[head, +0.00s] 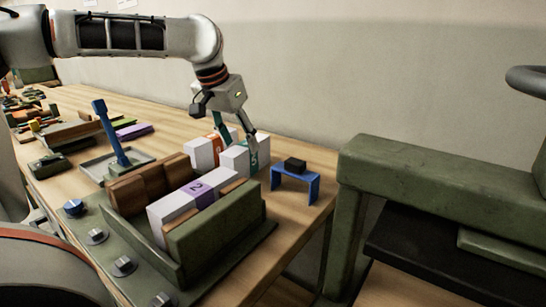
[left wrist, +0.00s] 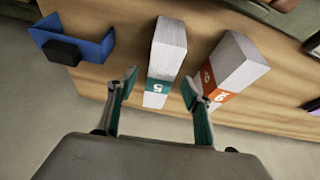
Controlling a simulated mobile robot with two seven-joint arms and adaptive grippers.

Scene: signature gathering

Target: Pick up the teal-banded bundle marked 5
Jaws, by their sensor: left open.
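The teal-banded bundle marked 5 (head: 235,160) is a white block of paper on the wooden table, near its far right end. In the left wrist view the bundle (left wrist: 168,45) shows its white top and teal band. My left gripper (head: 238,141) points down over it, open. In the left wrist view the gripper's fingertips (left wrist: 160,81) are spread, one on each side of the band. The right fingertip lies between this bundle and the orange-banded bundle (left wrist: 236,66). I cannot tell whether either finger touches paper. My right gripper is not in view.
The orange-banded bundle (head: 202,152) stands close on the left. A blue stand with a black block (head: 295,164) is on the right. In front, a green press (head: 218,230) holds a purple-banded bundle marked 2 (head: 192,200) and brown blocks. A blue-handled tool (head: 112,134) stands left.

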